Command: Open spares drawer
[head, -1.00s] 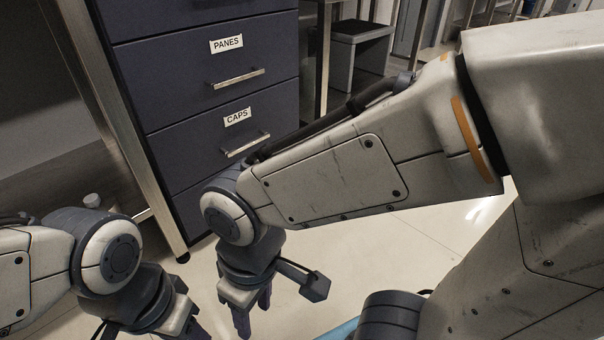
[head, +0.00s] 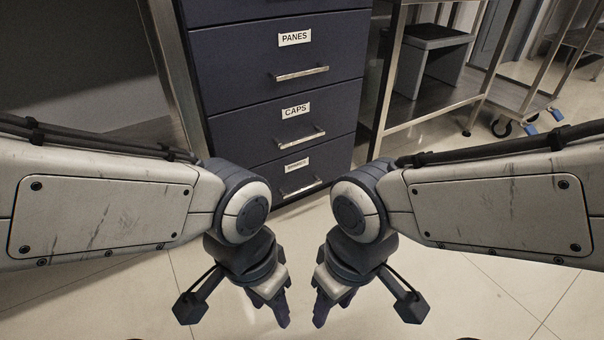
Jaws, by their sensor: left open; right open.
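A dark blue drawer cabinet (head: 230,142) stands ahead in the head view, with silver bar handles. The bottom drawer (head: 266,184) has a small label (head: 297,165) that is hard to read and seems to say SPARES; it looks shut, and its handle (head: 301,188) shows between my two arms. My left gripper (head: 277,312) is open and empty, pointing down over the floor in front of the cabinet. My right gripper (head: 322,312) is open and empty beside it, also pointing down. Both are nearer to me than the drawer and touch nothing.
The PANES drawer (head: 240,63) and CAPS drawer (head: 245,127) above are shut. A metal shelf unit (head: 425,105) holding a dark step stool (head: 432,60) stands right of the cabinet. A wheeled cart (head: 520,98) is farther right. The tiled floor (head: 480,290) is clear.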

